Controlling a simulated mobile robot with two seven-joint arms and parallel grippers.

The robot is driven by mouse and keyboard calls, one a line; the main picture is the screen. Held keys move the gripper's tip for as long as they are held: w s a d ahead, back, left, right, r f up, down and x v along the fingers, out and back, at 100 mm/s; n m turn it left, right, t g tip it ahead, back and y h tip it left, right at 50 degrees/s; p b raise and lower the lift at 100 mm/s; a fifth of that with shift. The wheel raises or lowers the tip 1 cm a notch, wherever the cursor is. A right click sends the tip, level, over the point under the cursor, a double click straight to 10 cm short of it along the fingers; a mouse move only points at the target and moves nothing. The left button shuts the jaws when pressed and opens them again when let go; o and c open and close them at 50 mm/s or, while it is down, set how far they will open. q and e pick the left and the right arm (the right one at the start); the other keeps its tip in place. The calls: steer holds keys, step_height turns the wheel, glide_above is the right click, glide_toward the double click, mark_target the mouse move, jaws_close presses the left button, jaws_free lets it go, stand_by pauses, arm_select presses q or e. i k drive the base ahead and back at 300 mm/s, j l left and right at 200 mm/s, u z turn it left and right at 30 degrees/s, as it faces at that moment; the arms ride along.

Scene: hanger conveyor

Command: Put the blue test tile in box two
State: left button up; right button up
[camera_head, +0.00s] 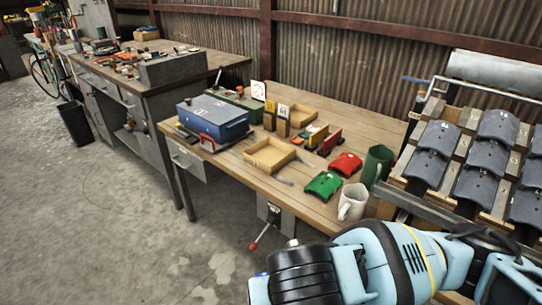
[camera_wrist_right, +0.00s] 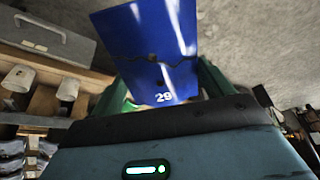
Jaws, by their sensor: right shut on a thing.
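The blue test tile (camera_wrist_right: 150,32), with a dark crack line across it and the number 29 in white, is in the right wrist view. My right gripper (camera_wrist_right: 163,82) is shut on its lower end, with green fingers at both sides. The tile is hidden in the head view, where only my right arm shows, at the lower right. Two shallow open wooden boxes are on the bench: a near one (camera_head: 258,163) and a far one (camera_head: 316,122). I cannot read which is box two. My left gripper is not in view.
A rack of grey tiles (camera_head: 452,140) is at right.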

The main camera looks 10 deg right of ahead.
mark_target(270, 158)
steer(key=i+j+z, duration=0.2)
steer(key=i, duration=0.45)
steer(key=i+j+z, duration=0.15)
steer(key=i+j, duration=0.3)
steer(key=i, duration=0.2)
steer(key=i+j+z, duration=0.2)
steer(key=i+j, duration=0.2)
steer(key=i, duration=0.2)
